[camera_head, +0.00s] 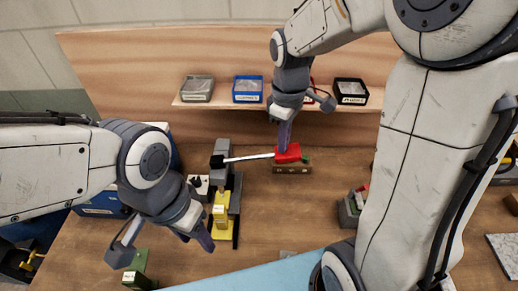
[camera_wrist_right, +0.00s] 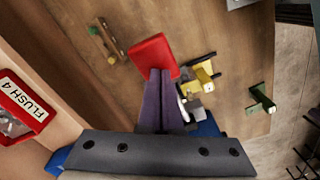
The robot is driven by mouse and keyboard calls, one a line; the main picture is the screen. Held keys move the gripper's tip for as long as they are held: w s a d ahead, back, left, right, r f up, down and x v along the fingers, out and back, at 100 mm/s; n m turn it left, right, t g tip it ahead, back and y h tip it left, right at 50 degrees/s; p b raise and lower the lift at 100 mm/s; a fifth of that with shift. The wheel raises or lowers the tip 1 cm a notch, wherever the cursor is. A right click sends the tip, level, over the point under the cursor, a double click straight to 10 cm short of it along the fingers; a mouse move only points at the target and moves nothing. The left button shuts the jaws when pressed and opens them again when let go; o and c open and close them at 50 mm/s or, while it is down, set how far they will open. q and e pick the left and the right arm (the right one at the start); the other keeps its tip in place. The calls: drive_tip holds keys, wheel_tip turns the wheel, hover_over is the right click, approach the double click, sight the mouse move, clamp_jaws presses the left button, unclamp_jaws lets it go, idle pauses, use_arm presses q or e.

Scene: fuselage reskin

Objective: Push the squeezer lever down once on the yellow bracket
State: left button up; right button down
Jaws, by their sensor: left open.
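The squeezer (camera_head: 222,150) stands on the bench left of centre. Its lever, a pale rod (camera_head: 250,158), runs from a black end on the left to a red grip (camera_head: 291,153) on the right. The yellow bracket (camera_head: 220,212) sits in front of the squeezer and also shows in the right wrist view (camera_wrist_right: 202,73). My right gripper (camera_head: 283,146) points down with its fingers together, tips at the red grip (camera_wrist_right: 152,53). Whether they press on it cannot be told; the rod is hidden in the wrist view. My left gripper (camera_head: 206,242) is open and empty, left of and below the bracket.
A shelf at the back holds a grey bin (camera_head: 197,88), a blue bin (camera_head: 247,89) and a black bin (camera_head: 350,91). A green fixture (camera_head: 137,268) stands at front left. A light blue surface (camera_head: 250,275) lies at the front.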

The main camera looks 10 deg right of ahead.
drive_tip(key=shift+f+b, duration=0.9)
drive_tip(key=shift+f, duration=0.55)
wheel_tip(320, 180, up, 12)
drive_tip(key=p, duration=1.1)
drive_tip(key=shift+r+p, duration=0.25)
drive_tip(key=shift+p, duration=0.1)
